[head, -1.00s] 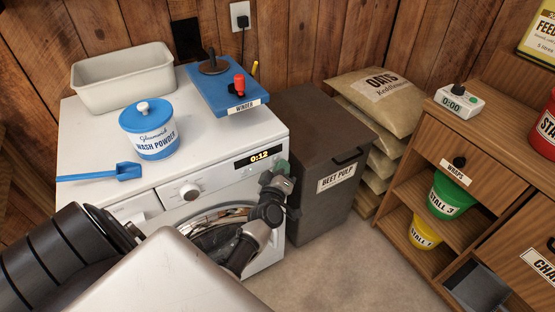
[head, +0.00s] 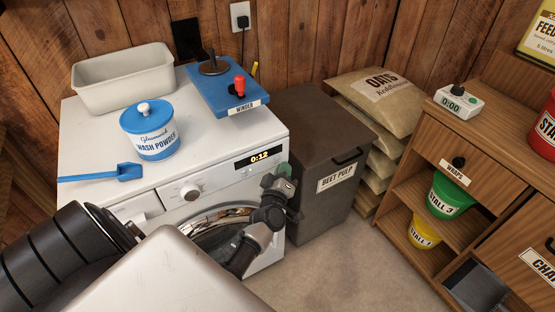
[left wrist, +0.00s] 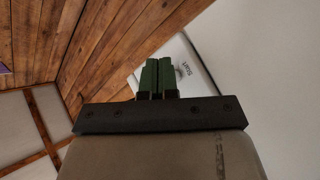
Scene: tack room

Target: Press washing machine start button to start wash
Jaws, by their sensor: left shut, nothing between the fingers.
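The white washing machine (head: 225,165) stands on the left in the head view. Its display (head: 260,157) reads 0:12, with a round dial (head: 189,191) to the left on the front panel. My left gripper (head: 284,170) is at the right end of that panel, its green fingers shut and empty. In the left wrist view the shut fingers (left wrist: 157,75) are in front of a white panel with small dark lettering (left wrist: 183,70) that looks like "Start". The button itself is hidden by the gripper; I cannot tell whether the fingertips touch it. My right gripper is not in view.
A dark beet pulp bin (head: 310,130) stands close on the right. Open floor (head: 335,265) lies in front.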

